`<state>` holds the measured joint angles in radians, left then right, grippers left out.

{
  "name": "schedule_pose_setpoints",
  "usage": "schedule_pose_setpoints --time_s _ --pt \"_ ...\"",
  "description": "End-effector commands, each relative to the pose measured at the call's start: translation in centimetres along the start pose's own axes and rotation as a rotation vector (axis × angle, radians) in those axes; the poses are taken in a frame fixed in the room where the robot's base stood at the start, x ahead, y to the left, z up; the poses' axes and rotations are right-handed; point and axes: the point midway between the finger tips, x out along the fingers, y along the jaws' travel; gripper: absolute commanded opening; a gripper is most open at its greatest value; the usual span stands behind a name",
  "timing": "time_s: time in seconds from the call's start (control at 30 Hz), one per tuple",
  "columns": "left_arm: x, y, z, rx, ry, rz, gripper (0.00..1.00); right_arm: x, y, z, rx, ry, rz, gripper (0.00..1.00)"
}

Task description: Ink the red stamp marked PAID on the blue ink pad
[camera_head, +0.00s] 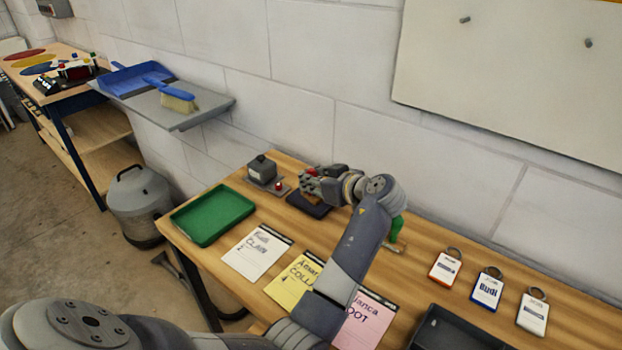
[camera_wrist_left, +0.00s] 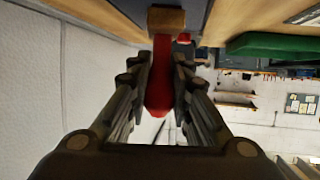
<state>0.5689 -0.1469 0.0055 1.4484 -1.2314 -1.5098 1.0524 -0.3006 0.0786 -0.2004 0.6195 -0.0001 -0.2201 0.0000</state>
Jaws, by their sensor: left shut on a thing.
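My left gripper (camera_head: 310,186) is shut on the red stamp (camera_wrist_left: 160,85), holding it by its red handle. In the left wrist view the stamp's wooden block (camera_wrist_left: 166,20) is at the top, against or just short of a dark surface. In the head view the gripper is over the dark blue ink pad (camera_head: 306,210) and hides part of it. I cannot tell whether the block touches the pad. The PAID mark is not readable. My right gripper is not in view.
A grey box (camera_head: 262,168) with a red knob stands left of the pad. A green tray (camera_head: 213,216), paper cards (camera_head: 257,252), a green-handled stamp (camera_head: 396,229), several key tags (camera_head: 487,290) and a dark tray (camera_head: 455,333) are on the bench. A wall stands behind.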

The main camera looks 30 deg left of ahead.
Motion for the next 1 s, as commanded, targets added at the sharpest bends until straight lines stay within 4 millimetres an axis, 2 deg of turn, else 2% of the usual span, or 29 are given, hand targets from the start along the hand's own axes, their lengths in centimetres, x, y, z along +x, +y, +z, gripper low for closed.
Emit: schedule_pose_setpoints --time_s 0.33,0.73,1.0 --pt "-0.5 0.1 -1.4 -0.005 0.006 0.003 0.00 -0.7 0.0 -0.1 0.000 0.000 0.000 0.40" --pt "-2.1 0.1 -5.1 -0.005 0.007 0.003 0.00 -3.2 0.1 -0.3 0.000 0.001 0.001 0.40" --pt "-2.2 0.1 -5.4 -0.004 0.007 0.003 0.00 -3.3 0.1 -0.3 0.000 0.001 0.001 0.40"
